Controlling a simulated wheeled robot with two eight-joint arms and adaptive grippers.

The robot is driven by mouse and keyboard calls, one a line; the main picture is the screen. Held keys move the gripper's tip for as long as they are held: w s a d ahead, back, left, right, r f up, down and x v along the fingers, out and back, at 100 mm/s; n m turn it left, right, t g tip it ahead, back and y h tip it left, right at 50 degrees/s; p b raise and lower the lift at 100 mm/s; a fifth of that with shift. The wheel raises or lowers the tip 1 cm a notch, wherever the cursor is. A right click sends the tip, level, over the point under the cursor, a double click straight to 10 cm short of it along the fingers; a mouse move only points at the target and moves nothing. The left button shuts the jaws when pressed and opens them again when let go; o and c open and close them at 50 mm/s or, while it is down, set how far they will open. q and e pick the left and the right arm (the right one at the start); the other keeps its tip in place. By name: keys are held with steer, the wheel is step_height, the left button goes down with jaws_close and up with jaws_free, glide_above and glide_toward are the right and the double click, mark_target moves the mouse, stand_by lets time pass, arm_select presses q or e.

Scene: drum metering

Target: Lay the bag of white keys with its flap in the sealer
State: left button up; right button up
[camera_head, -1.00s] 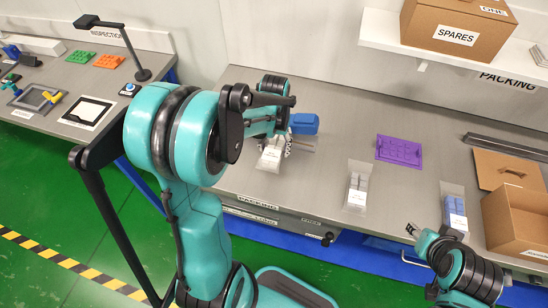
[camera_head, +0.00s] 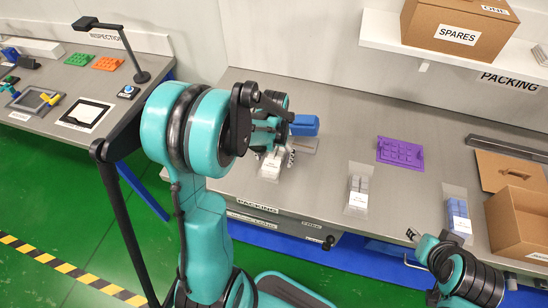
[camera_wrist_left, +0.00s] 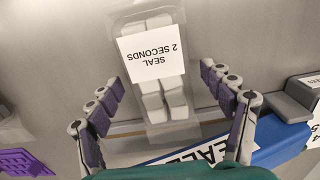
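The bag of white keys (camera_wrist_left: 152,75) lies flat on the bench, its label reading "SEAL 2 SECONDS"; in the head view it shows (camera_head: 270,166) below my left gripper. My left gripper (camera_wrist_left: 160,80) is open, with its fingers on either side of the bag and apart from it. It also shows in the head view (camera_head: 276,156), partly hidden by my arm. The blue sealer (camera_head: 304,125) stands just behind; in the wrist view its blue part (camera_wrist_left: 275,140) is at lower right. The bag's clear end reaches the sealer's edge; whether it is inside, I cannot tell. My right gripper (camera_head: 412,235) is small at the bench front.
A bag of pale keys (camera_head: 358,191) and a bag of blue keys (camera_head: 457,216) lie to the right. A purple tray (camera_head: 400,151) lies behind them. An open carton (camera_head: 518,222) stands at far right. Bare bench separates the sealer from the pale bag.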

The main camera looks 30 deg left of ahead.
mark_target(274, 158)
arm_select(q)
steer(key=shift+r+p, duration=0.3)
step_height(274, 158, up, 11)
steer(key=p, duration=0.3)
steer(key=s+d+r+m+t, duration=0.2)
steer(key=s+d+r+t, duration=0.4)
steer(key=s+d, duration=0.4)
steer(key=shift+s+d+r+m+t+p, duration=0.3)
steer(key=shift+s+t, duration=0.25)
steer(key=shift+t, duration=0.05)
